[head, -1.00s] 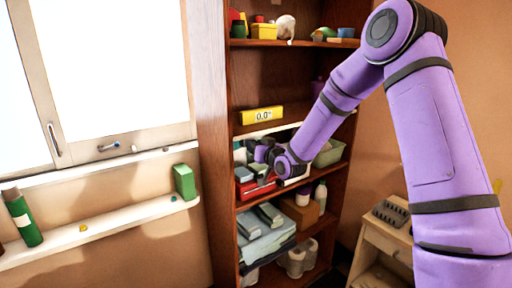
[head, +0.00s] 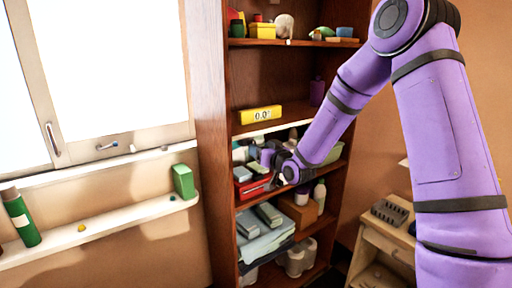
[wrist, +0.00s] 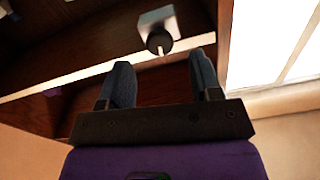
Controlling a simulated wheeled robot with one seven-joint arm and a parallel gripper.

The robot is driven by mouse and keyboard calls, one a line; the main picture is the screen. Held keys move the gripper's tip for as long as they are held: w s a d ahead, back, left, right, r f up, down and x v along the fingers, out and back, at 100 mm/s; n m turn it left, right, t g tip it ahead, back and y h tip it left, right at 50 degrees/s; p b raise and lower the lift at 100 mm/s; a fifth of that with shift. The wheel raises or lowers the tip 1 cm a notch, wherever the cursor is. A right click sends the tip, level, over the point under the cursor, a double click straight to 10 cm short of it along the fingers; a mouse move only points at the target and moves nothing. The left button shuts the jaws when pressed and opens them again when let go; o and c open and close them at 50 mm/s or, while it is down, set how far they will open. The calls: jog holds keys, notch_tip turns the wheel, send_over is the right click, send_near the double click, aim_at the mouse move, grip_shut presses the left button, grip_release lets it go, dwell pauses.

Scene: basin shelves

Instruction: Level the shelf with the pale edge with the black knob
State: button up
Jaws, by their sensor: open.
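The shelf with the pale edge (head: 276,129) is the middle board of the brown shelf unit. A yellow level (head: 260,114) reading about 0.0° stands on it. In the wrist view the pale edge (wrist: 75,79) runs aslant. The black knob (wrist: 159,40) has a short pale pointer and sits on a pale grey block. My gripper (wrist: 160,62) is open, its two dark fingers apart, with the knob ahead between their tips and not visibly gripped. In the head view my gripper (head: 268,155) is just under the pale edge, and the knob cannot be made out there.
Below the gripper, a red box (head: 252,187) and a green bin (head: 333,153) crowd the lower shelf. A white bottle (head: 320,196) and folded cloth (head: 264,242) lie lower. A window ledge (head: 110,226) is left and a small wooden cabinet (head: 385,235) right.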

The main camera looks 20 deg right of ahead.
jog(key=v, duration=0.7)
dwell(0.3)
jog(key=s+d+r+g+h, duration=0.3)
jog(key=s+r+g+h, duration=0.3)
jog(key=s+r, duration=0.65)
jog(key=s+r+m+g, duration=0.1)
jog(key=s+g, duration=0.5)
jog(key=s, duration=1.9)
jog(key=shift+r+m, duration=0.35)
jog(key=shift+m, duration=0.15)
